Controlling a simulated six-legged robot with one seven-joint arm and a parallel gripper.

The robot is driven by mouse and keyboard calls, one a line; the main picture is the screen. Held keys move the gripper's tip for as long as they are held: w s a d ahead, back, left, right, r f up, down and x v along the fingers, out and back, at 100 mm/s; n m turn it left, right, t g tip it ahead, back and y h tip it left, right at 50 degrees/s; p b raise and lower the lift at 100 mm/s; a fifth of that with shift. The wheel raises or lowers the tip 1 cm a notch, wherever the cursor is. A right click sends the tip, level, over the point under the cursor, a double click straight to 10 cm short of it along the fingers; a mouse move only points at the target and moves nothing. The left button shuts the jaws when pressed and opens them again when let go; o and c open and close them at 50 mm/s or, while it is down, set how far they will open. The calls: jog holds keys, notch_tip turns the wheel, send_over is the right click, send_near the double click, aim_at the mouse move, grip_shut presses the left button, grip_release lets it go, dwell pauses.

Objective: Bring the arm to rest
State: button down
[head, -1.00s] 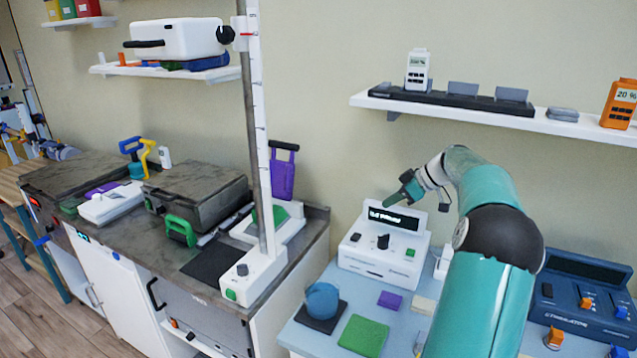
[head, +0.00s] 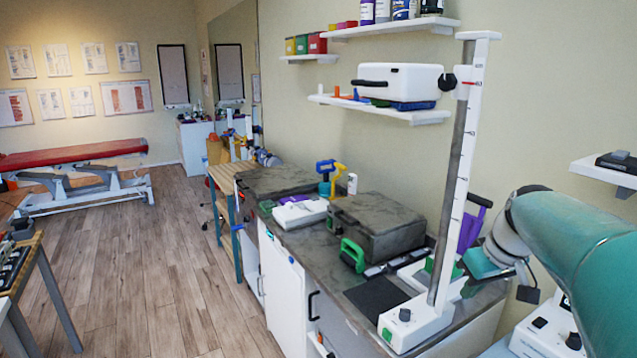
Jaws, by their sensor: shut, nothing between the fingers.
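My arm, teal with a white wrist, reaches in from the right edge of the head view. The elbow and base of the arm are out of the frame.
A dark-topped counter (head: 330,245) runs along the wall, with a grey case (head: 378,225) and a green-handled item (head: 352,255) on it. Shelves (head: 380,108) hang above. Wooden floor (head: 150,270) lies open at the left, before a red treatment couch (head: 75,155).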

jog(key=s+a+f+m, duration=0.1)
jog(key=s+a+f, duration=0.1)
jog(key=s+a, duration=0.5)
jog(key=s+a+f+m+t+h, duration=0.1)
jog(key=s+a+f, duration=0.2)
jog(key=s+a, duration=0.5)
jog(key=s, duration=0.4)
jog(key=shift+a+m+t, duration=0.2)
jog(key=shift+m+t, duration=0.1)
jog(key=shift+m, duration=0.1)
